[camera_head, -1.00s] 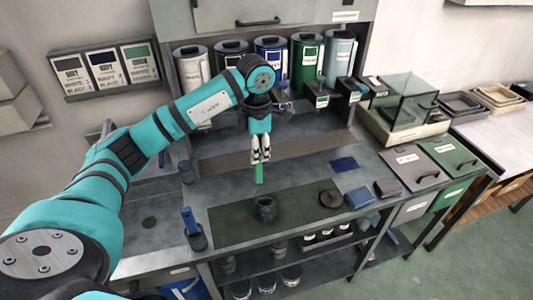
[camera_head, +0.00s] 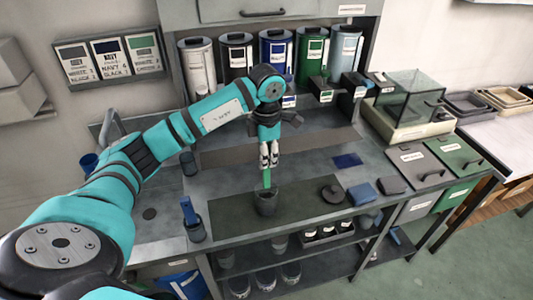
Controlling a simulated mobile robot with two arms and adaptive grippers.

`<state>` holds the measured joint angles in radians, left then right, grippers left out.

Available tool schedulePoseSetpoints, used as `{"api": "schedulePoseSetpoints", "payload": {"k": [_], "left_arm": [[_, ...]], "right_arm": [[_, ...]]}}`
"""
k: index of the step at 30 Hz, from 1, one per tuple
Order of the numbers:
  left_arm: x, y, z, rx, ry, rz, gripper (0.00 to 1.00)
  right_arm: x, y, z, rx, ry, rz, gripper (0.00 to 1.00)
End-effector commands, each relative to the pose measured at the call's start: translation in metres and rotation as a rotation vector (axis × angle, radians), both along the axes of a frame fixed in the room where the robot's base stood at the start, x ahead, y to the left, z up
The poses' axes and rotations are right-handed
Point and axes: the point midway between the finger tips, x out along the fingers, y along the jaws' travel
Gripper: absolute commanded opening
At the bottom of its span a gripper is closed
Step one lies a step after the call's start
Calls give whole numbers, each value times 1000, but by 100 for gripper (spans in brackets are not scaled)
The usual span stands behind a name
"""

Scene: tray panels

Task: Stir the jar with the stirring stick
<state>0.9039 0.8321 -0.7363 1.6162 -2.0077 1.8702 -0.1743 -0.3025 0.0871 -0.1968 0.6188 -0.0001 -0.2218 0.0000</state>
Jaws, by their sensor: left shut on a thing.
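My left gripper (camera_head: 268,163) points down above the jar and is shut on the green stirring stick (camera_head: 267,180). The stick hangs upright, and its lower end is at the jar's mouth. I cannot tell how deep it reaches inside. My right gripper is not in view.
A round dark lid (camera_head: 332,194) lies on the mat right of the jar. A cup holding a blue tool (camera_head: 189,210) stands to the left. Several labelled canisters (camera_head: 274,52) line the back. A glass-sided box (camera_head: 411,100) stands at right.

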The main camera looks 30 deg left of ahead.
Motion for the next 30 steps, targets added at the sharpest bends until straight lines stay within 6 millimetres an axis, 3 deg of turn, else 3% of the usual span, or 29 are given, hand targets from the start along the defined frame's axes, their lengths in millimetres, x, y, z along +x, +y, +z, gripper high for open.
{"api": "schedulePoseSetpoints", "payload": {"k": [11,21,30], "left_arm": [[0,0,-34,-1,-1,0,0],[0,0,-61,-1,-1,0,0],[0,0,-85,0,0,0,0]], "right_arm": [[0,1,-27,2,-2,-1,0],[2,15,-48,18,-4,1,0],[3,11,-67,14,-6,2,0]]}}
